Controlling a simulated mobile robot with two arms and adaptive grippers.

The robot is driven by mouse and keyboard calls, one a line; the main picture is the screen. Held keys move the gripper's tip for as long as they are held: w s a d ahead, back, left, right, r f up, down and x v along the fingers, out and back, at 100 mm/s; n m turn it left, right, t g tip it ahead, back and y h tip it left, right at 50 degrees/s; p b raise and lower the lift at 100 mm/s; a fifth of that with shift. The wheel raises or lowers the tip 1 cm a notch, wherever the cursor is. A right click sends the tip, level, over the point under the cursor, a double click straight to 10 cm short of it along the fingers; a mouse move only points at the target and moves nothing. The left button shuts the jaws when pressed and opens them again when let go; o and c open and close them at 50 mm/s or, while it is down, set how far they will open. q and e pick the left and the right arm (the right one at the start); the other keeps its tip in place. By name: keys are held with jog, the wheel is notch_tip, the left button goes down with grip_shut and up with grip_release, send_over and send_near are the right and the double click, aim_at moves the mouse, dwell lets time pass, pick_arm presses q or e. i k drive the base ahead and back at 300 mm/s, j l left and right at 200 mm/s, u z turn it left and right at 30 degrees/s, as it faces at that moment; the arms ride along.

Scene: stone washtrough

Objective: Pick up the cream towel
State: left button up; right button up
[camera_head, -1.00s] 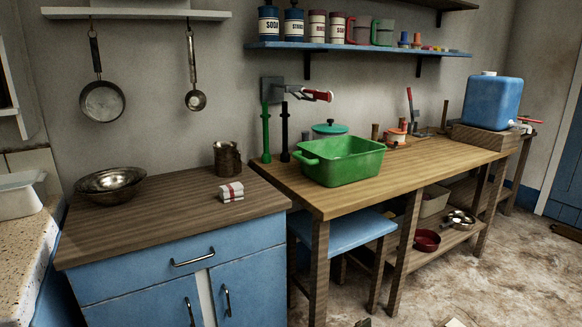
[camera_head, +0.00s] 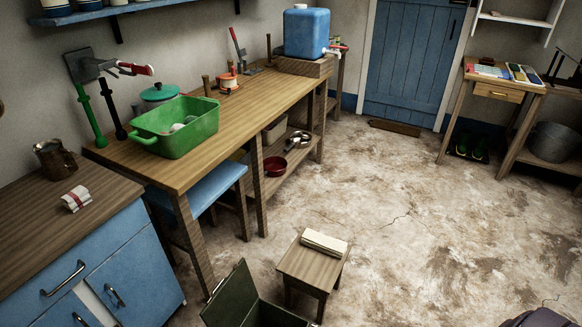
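A folded cream towel (camera_head: 324,242) lies flat on top of a small wooden stool (camera_head: 311,268) on the floor, at the lower middle of the head view. A second folded cloth (camera_head: 76,198), white with red stripes, lies on the brown cabinet top at the left.
An open dark green box (camera_head: 240,296) stands on the floor left of the stool. A long wooden table (camera_head: 205,151) holding a green basin (camera_head: 177,125) runs behind it, with a blue bench (camera_head: 205,188) partly under it. The floor (camera_head: 420,235) right of the stool is clear.

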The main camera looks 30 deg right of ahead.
aim_at(335, 249)
jog(key=z, duration=1.2)
jog(key=i+l, duration=0.7)
jog(key=l, duration=0.15)
jog(key=i+j+u, duration=0.05)
